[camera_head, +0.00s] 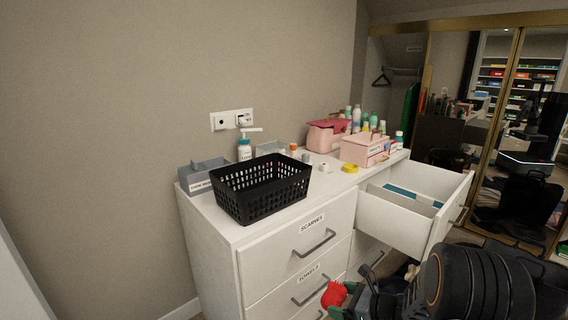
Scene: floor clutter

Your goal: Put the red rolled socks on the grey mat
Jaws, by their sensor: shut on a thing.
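The red rolled socks (334,295) show as a small red bundle at the bottom of the view, in front of the white drawers. My gripper (350,301) is shut on them, and its dark body and arm fill the lower right. The gripper hides part of the socks, and the fingers are hard to make out. I cannot make out the grey mat in this view.
A white dresser (216,241) stands against the wall, with one drawer (409,223) pulled open at the right. A black basket (262,190), a grey box (203,175), a pink box (363,150) and several bottles stand on top. A mirrored wardrobe is at the right.

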